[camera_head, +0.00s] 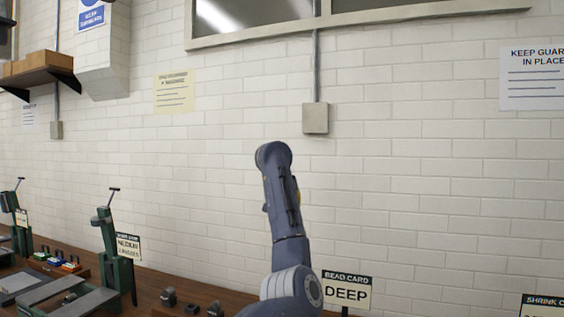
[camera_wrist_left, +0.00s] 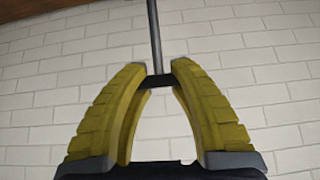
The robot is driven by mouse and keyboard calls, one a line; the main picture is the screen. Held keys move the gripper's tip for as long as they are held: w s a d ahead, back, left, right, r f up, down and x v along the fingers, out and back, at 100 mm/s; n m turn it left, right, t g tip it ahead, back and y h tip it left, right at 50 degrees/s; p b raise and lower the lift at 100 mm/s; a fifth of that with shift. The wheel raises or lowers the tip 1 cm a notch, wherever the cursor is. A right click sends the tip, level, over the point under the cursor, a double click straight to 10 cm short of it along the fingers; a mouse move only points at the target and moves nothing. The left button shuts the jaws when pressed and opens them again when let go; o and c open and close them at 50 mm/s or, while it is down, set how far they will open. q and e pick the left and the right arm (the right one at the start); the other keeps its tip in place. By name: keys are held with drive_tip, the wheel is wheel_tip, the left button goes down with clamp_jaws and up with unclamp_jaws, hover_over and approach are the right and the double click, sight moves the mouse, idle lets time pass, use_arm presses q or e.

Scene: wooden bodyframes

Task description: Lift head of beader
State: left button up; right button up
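Two green bench machines with T-shaped handles, probably beaders, stand at the left in the head view: a nearer one (camera_head: 110,245) and one (camera_head: 20,238) at the left edge. One of my arms rises through the middle of the head view; it hides the bench behind it, and its fingers are not visible. In the left wrist view my left gripper (camera_wrist_left: 160,66) has its yellow fingers apart. A dark crossbar (camera_wrist_left: 155,81) with a grey rod (camera_wrist_left: 156,40) shows between the fingertips; the rod touches neither finger. My right gripper is not identifiable.
A card reading "BEAD CARD DEEP" (camera_head: 346,291) stands right of my arm, and a "MEDIUM" card (camera_head: 128,247) beside the nearer machine. Small dark blocks (camera_head: 168,297) and coloured pieces (camera_head: 55,260) lie on the brown bench (camera_head: 150,283). A white brick wall (camera_head: 420,190) stands behind.

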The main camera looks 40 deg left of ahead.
use_arm(q)
drive_tip(key=shift+o, duration=0.8)
drive_tip(key=r, duration=0.5)
drive_tip(key=shift+s+d+r, duration=0.15)
drive_tip(key=shift+s+d, duration=0.1)
drive_tip(key=shift+s, duration=0.15)
drive_tip(key=o, duration=0.6)
drive_tip(key=shift+s+d+r, duration=0.15)
drive_tip(key=shift+s+r, duration=0.05)
drive_tip(key=shift+r, duration=0.1)
drive_tip(key=shift+s+d+r, duration=0.2)
drive_tip(key=shift+s+r, duration=0.65)
drive_tip(key=shift+r, duration=1.45)
drive_tip(key=shift+s+d+r, duration=0.25)
drive_tip(key=shift+s+r, duration=0.6)
drive_tip(key=shift+r, duration=1.4)
drive_tip(key=shift+s+d+r, duration=0.2)
drive_tip(key=shift+s+r, duration=0.65)
drive_tip(key=shift+r, duration=1.45)
